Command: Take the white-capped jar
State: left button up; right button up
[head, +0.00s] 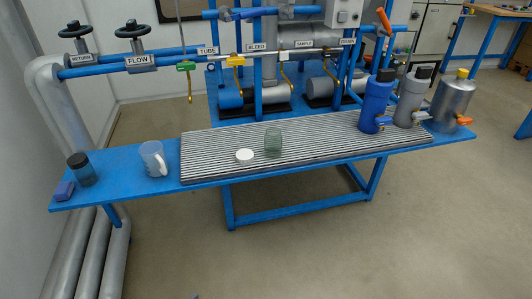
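A greenish clear glass jar (273,142) stands upright on the ribbed grey mat, near the middle of the blue bench. No white cap is visible on top of it. A low white round piece (245,156), which looks like a cap, lies on the mat just left of the jar and in front of it, apart from it. At the left end of the bench stands another jar (86,175), bluish with a black cap. Neither gripper can be made out. A tiny dark shape at the bottom edge is too small to identify.
A clear mug (153,158) stands left of the mat (215,150), and a small dark blue block (64,190) lies at the left end. A blue bottle (376,100), grey bottle (411,98) and metal canister (452,102) stand at right. Pipes and valves run behind. The floor in front is clear.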

aim_at(273, 137)
jog(key=u, duration=1.45)
jog(key=i, duration=1.1)
jog(key=z, duration=0.45)
